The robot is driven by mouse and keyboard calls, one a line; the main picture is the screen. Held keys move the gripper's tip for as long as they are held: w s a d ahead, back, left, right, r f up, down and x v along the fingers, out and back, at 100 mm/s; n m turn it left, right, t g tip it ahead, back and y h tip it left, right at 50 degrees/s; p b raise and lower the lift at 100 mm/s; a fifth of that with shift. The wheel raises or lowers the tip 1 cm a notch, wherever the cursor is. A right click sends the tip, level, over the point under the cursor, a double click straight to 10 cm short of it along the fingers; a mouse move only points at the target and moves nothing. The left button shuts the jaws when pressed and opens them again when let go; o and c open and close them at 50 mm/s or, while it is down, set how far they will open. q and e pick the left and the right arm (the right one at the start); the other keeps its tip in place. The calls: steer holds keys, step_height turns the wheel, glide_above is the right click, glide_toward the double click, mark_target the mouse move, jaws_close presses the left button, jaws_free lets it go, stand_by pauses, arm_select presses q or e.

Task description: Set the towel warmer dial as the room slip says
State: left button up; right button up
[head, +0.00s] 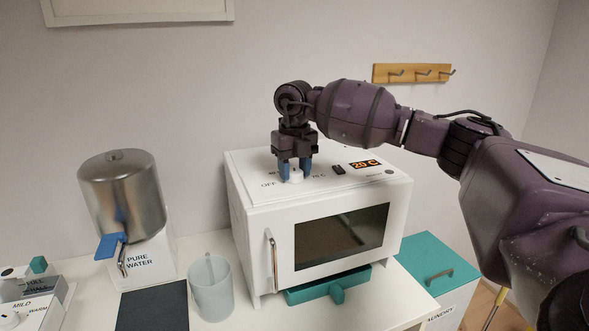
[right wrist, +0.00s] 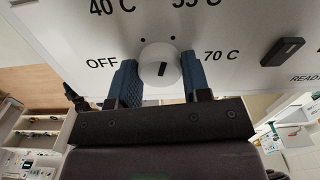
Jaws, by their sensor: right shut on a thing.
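The towel warmer (head: 245,212) is a white box with a dark window door, standing on the counter. Its white round dial (head: 296,176) is on the top panel. In the right wrist view the dial (right wrist: 158,64) has labels OFF, 40 C, 55 C and 70 C around it. A short black mark shows on the dial, roughly upright in that view; which label it points to is unclear. My right gripper (head: 294,168) reaches down from above and is shut on the dial, one blue finger on each side. An orange display (head: 364,164) appears to read 20 C. My left gripper and the room slip are out of view.
A steel PURE WATER dispenser (head: 121,195) and a translucent cup (head: 211,290) stand left of the warmer. A teal tray (head: 318,290) sticks out beneath it. A teal-lidded laundry bin (head: 428,265) is at right. A wooden hook rail (head: 412,74) is on the wall.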

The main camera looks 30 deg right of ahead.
mark_target(295, 171)
steer(key=shift+r+m, duration=0.1)
steer(key=shift+m, duration=1)
steer(key=o, duration=0.9)
step_height(295, 171, up, 11)
steer(key=shift+f+b, duration=0.15)
steer(key=shift+b, duration=0.3)
